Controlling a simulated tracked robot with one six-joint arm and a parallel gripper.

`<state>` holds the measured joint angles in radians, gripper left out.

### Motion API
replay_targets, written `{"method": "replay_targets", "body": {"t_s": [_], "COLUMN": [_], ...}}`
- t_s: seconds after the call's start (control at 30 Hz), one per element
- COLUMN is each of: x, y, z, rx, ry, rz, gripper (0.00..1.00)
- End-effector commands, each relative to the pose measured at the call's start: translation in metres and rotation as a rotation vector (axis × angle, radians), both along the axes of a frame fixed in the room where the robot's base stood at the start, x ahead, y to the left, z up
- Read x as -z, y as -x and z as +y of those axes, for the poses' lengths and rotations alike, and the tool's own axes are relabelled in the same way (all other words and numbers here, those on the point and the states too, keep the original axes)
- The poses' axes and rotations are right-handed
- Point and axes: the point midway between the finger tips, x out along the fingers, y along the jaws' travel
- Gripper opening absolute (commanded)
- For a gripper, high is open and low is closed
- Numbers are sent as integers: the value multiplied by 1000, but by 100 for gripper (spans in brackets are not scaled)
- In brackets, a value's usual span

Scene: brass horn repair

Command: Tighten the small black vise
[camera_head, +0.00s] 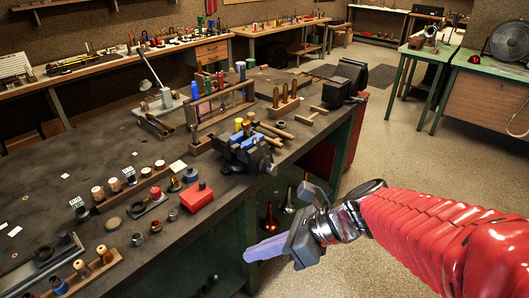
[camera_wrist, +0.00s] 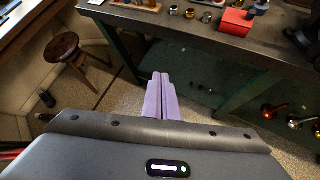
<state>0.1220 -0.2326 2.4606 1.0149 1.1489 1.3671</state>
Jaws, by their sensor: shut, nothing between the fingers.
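A dark vise with blue jaw pads (camera_head: 243,157) is mounted at the front edge of the workbench. A second black vise (camera_head: 345,83) stands at the bench's far right corner. I cannot tell for sure which one is the small black vise. In the wrist view a dark part of a vise (camera_wrist: 304,30) shows at the right edge, cut off by the frame. My gripper (camera_head: 248,256) is in front of the bench, off its edge and apart from both vises. Its pale purple fingers (camera_wrist: 160,76) are together and hold nothing.
The workbench (camera_head: 130,205) carries a red box (camera_head: 197,196), a wooden tool rack (camera_head: 222,105) and several small parts. Brass bells (camera_head: 269,218) stand low beneath it. A stool (camera_wrist: 64,47) shows in the wrist view. The floor (camera_head: 400,150) right of the bench is clear.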

Motion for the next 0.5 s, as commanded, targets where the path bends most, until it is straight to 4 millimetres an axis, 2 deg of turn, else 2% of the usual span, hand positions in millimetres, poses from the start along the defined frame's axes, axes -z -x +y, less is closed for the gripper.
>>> {"method": "replay_targets", "body": {"t_s": [0.2,0.5], "x": [6,0], "y": [26,41], "z": [-29,-84], "rx": [-370,-943], "ry": [287,687], "rz": [-366,-794], "gripper": [0,0]}}
